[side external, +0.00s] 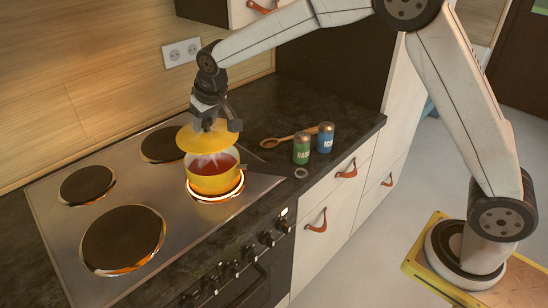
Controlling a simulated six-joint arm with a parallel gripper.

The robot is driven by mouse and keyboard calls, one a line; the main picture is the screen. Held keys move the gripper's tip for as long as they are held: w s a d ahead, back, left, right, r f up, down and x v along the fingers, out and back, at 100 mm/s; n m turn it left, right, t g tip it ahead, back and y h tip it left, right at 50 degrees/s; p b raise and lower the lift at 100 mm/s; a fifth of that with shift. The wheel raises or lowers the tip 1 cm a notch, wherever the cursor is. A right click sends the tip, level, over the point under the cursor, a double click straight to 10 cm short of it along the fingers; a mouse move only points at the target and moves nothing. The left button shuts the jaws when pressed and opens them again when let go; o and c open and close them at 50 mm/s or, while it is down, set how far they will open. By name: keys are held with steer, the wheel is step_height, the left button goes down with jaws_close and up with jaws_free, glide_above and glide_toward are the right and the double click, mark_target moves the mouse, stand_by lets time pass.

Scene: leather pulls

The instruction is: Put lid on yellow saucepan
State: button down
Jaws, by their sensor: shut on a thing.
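The yellow saucepan (214,183) stands on the front right burner, which glows orange at its rim. Red contents show inside it, with pale steam above. Its dark handle (266,169) points to the right. My gripper (208,122) is shut on the yellow lid (196,139) from above. The lid hangs a little above the saucepan and slightly to its left, apart from the rim on the visible side. The lid's knob is hidden by my fingers.
A green tin (301,150) and a blue tin (325,138) stand right of the hob, with a wooden spoon (287,140) behind them. A small ring (301,172) lies near the counter edge. Other burners (123,239) are empty. Overhead cabinets (250,12) are near my arm.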

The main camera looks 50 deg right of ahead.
steer(key=shift+f, duration=2.7)
steer(key=shift+f, duration=0.65)
steer(key=shift+c, duration=0.7)
jaws_free()
steer(key=shift+r, duration=3.55)
steer(key=shift+s, duration=0.1)
